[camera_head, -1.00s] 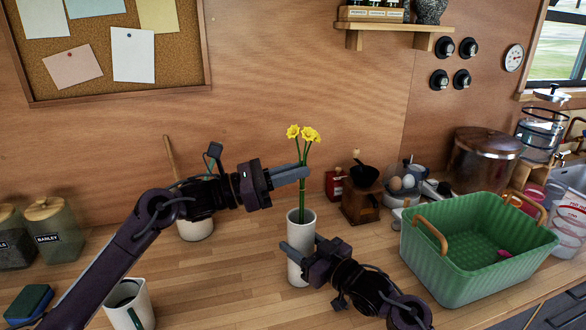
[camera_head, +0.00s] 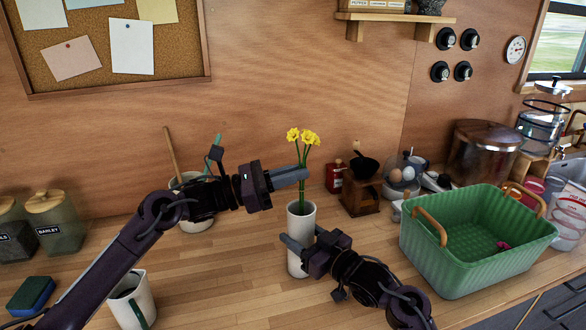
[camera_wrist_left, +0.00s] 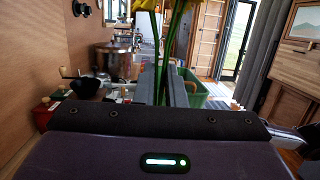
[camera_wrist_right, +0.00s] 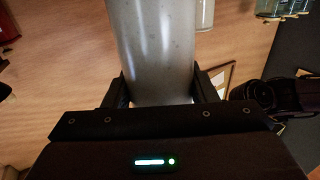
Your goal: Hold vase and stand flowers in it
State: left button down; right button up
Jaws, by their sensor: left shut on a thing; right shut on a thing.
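The white vase (camera_head: 301,222) stands upright on the wooden counter. My right gripper (camera_head: 297,245) is shut on the vase's lower half; the vase also fills the space between its fingers in the right wrist view (camera_wrist_right: 152,45). The yellow flowers (camera_head: 303,137) stand upright with green stems (camera_head: 303,190) reaching down into the vase's mouth. My left gripper (camera_head: 303,175) is shut on the stems above the rim; the stems pass between its fingers in the left wrist view (camera_wrist_left: 170,45). The lower stem ends are hidden inside the vase.
A green basket (camera_head: 440,262) is on the right of the counter. A wooden grinder (camera_head: 361,190) stands behind the vase. A white container with utensils (camera_head: 196,218) and a white mug (camera_head: 135,303) are at left.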

aim_at(293, 205)
pick_arm(q)
jog(key=shift+f, duration=0.55)
jog(key=shift+f, duration=0.1)
jog(key=shift+f, duration=1.4)
jog(key=shift+f, duration=0.1)
jog(key=shift+f, duration=1.4)
jog(key=shift+f, duration=0.2)
jog(key=c, duration=1.4)
grip_release()
